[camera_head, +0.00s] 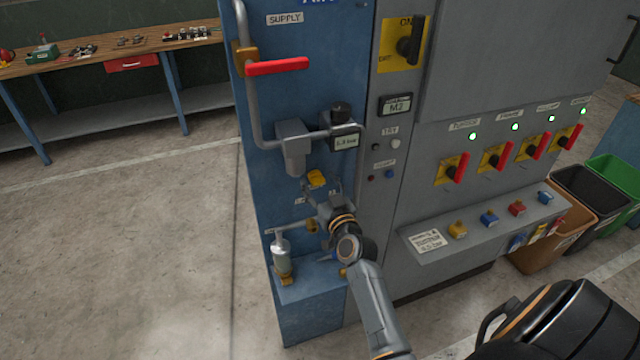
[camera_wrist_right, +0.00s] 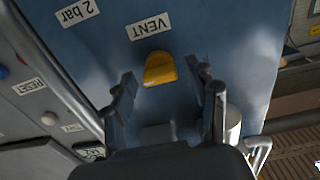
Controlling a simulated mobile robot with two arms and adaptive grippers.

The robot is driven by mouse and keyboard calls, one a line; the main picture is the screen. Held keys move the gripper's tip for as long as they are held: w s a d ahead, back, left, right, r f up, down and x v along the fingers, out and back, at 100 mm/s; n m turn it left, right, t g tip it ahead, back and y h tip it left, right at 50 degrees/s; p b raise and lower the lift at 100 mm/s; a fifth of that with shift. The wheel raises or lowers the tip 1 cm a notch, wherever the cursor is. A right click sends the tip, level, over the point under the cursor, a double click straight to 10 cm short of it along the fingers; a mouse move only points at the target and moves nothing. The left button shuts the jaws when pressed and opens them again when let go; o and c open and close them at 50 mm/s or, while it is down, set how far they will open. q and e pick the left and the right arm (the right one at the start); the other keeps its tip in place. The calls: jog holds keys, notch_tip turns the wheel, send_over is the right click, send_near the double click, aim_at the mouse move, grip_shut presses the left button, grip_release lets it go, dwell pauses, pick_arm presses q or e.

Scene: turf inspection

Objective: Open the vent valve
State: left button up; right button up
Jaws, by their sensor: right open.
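The vent valve's yellow handle (camera_wrist_right: 160,68) is in the right wrist view, on the blue panel beside the VENT label (camera_wrist_right: 148,27). My right gripper (camera_wrist_right: 167,78) is open and empty. Its two fingers appear on either side of the handle, with gaps; how far the tips are from the panel is unclear. In the head view a yellow handle (camera_head: 317,178) shows on the blue panel (camera_head: 265,120), just above my right gripper (camera_head: 318,194), which partly covers the labels there. My left gripper is not in view.
A red lever (camera_head: 277,67) on the supply pipe and a gauge reading about 5.3 bar (camera_head: 345,142) sit above. A bottle-like filter bowl (camera_head: 281,255) stands lower left. Grey cabinet switches (camera_head: 453,170) are on the right, bins (camera_head: 545,230) beyond. The floor at left is clear.

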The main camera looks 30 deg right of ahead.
jog(key=shift+c, duration=0.4)
jog(key=c, duration=1.1)
jog(key=shift+o, duration=0.2)
